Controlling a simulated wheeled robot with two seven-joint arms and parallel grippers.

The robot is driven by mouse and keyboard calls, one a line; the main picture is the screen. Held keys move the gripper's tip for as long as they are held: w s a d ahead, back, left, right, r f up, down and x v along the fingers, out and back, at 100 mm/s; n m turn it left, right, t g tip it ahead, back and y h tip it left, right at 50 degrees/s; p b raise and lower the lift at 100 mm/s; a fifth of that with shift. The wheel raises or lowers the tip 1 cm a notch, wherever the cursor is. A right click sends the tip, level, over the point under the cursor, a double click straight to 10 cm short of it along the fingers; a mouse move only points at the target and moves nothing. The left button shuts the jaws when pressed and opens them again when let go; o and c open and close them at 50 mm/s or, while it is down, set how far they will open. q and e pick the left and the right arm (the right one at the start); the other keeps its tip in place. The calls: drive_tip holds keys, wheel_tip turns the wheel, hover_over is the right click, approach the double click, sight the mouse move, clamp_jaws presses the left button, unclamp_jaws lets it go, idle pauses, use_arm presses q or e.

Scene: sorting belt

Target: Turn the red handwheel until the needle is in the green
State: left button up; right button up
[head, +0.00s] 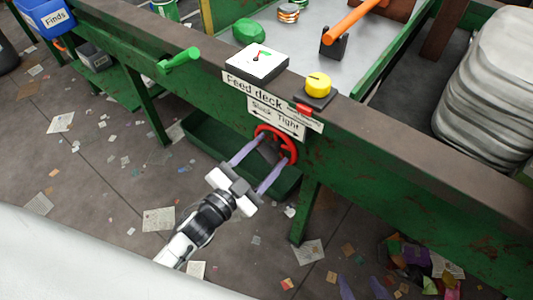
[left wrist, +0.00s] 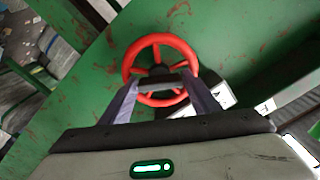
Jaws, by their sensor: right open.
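The red handwheel (head: 293,149) is on the front of the green deck, under a label with "Slack" and "Tight". My left gripper (head: 273,150) is at the wheel, one finger at either side. In the left wrist view the handwheel (left wrist: 160,39) faces me, and a grey bar (left wrist: 162,86) across its middle spans between my left fingertips. The fingers appear closed on this part of the wheel. The white gauge (head: 257,63) on the deck edge shows red and green marks; its needle is too small to read. My right gripper (head: 362,287) shows only its fingers at the bottom, apart and empty.
A yellow knob (head: 318,84) stands right of the gauge, and a green lever (head: 180,60) left of it. An orange handle (head: 352,22) rises behind. A green tray (head: 200,140) is under the deck. Paper scraps litter the floor.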

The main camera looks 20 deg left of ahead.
use_arm(q)
drive_tip(key=v, duration=1)
drive_tip(key=shift+s, duration=0.2)
